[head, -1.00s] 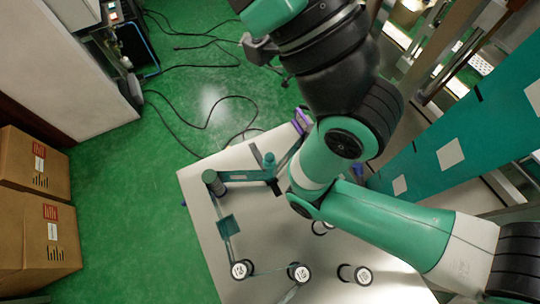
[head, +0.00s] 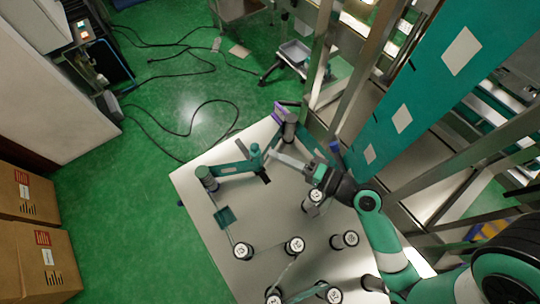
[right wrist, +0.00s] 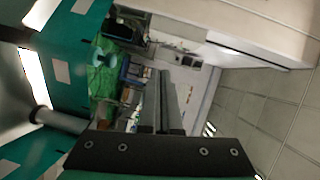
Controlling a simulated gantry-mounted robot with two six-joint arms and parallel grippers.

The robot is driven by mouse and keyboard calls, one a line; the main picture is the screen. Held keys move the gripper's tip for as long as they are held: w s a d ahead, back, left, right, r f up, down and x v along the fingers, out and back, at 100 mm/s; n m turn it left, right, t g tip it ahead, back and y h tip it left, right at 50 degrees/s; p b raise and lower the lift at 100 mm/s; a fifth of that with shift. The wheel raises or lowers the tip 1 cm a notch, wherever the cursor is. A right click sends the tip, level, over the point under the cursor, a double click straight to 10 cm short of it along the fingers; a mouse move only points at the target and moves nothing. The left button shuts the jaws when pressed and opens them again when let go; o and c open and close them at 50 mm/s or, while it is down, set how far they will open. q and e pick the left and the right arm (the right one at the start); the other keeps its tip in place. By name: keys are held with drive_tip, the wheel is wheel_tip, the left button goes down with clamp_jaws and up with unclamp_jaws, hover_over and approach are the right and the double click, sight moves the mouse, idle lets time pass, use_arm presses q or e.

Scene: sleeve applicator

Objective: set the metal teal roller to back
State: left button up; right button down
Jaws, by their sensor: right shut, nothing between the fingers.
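The sleeve applicator's plate (head: 270,220) carries a teal arm (head: 235,168) near its far left edge. A short upright teal cylinder (head: 255,157) stands at the right end of this arm, and a grey-teal roller (head: 207,178) stands at its left end. I cannot tell which one the task names. My right gripper (head: 272,156) is shut and empty, its fingertips pointing left, close to the right of the teal cylinder; contact is unclear. In the right wrist view, its closed fingers (right wrist: 163,100) point away from the applicator, which does not show there. My left gripper is not in view.
Several white-topped rollers (head: 294,245) stand on the plate's near half. A purple-topped part (head: 285,112) is at the far corner. A teal panel (head: 430,90) and metal frame posts (head: 320,55) rise on the right. Cardboard boxes (head: 45,262) stand at left on green floor.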

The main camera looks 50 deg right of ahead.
sight(258, 150)
drive_tip(key=s+d+f+m+g+h, duration=0.1)
drive_tip(key=s+f+m+g+h, duration=0.1)
drive_tip(key=s+f, duration=0.4)
drive_tip(key=shift+s+d+f+m+h+p, duration=0.2)
drive_tip(key=shift+s+d+m+h+p, duration=0.2)
drive_tip(key=shift+s+m, duration=0.4)
drive_tip(key=shift+a, duration=0.1)
drive_tip(key=x, duration=0.4)
drive_tip(key=p+x, duration=0.1)
drive_tip(key=x, duration=0.4)
drive_tip(key=r+x, duration=0.1)
drive_tip(key=x, duration=0.4)
drive_tip(key=shift+w, duration=0.1)
